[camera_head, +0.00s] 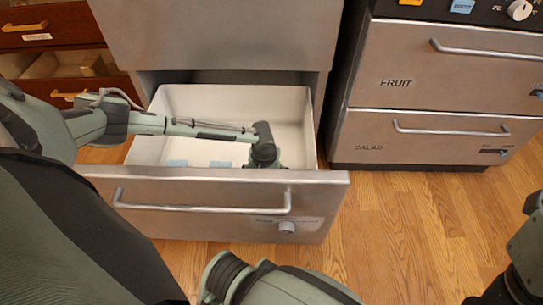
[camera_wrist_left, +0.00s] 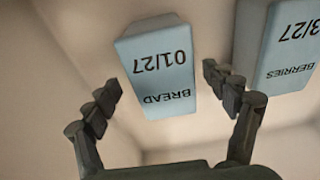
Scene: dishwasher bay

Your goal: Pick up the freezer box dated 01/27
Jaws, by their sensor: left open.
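The freezer box marked BREAD 01/27 (camera_wrist_left: 158,70) is pale blue with a whitish side. In the left wrist view its label is upside down. My left gripper (camera_wrist_left: 164,80) is open, with one finger on each side of the box in the picture; I cannot tell how far the fingertips are from it. In the head view my left gripper (camera_head: 265,156) reaches down into the open drawer (camera_head: 205,101), its fingertips hidden. Two pale blue boxes show there at the drawer's front; their labels are not readable. My right gripper is not in view.
A second blue box, marked BERRIES (camera_wrist_left: 290,50), lies to the right of the 01/27 box in the left wrist view. The drawer's white walls surround the left gripper. Closed FRUIT (camera_head: 440,80) and SALAD (camera_head: 430,137) drawers stand at right. Wooden floor (camera_head: 420,220) is clear.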

